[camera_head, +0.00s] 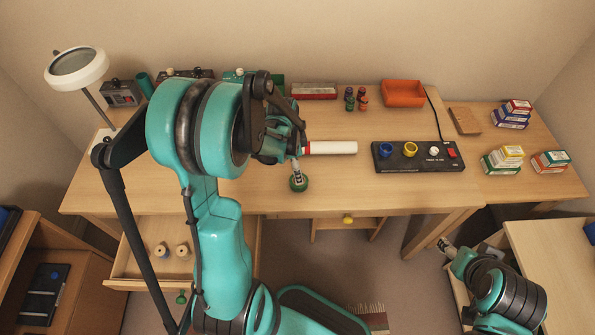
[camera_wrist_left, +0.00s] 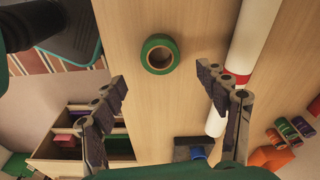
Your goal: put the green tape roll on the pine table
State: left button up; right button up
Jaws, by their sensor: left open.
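The green tape roll (camera_head: 299,184) lies flat on the wooden desk (camera_head: 340,190), near its front edge. It also shows in the left wrist view (camera_wrist_left: 145,57) as a ring with a tan core, a little beyond the fingertips. My left gripper (camera_head: 296,168) is above the desk at the roll, open, its fingers spread and empty; they are apart from the roll. My right gripper (camera_head: 445,244) is low at the right, beside a pale wooden table (camera_head: 560,250); its jaws are too small to judge. I cannot tell which surface is the pine table.
A black button panel (camera_head: 415,168) and an orange tray (camera_head: 403,94) stand farther right. Small boxes (camera_head: 502,160) sit on the right-hand surface. An open drawer (camera_head: 130,262) holds spools.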

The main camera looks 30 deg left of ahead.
pick_arm(q)
jog(key=s+d+r+n+t, duration=0.3)
jog(key=s+d+r+n, duration=0.1)
jog(key=r, duration=0.4)
jog(key=s+d+r+n+t+y+p, duration=0.1)
jog(key=s+d+r+n+t, duration=0.2)
jog(key=r, duration=0.6)
jog(key=shift+s+d+n, duration=1.2)
jog(key=shift+s+d, duration=0.45)
jog(key=shift+d, duration=0.6)
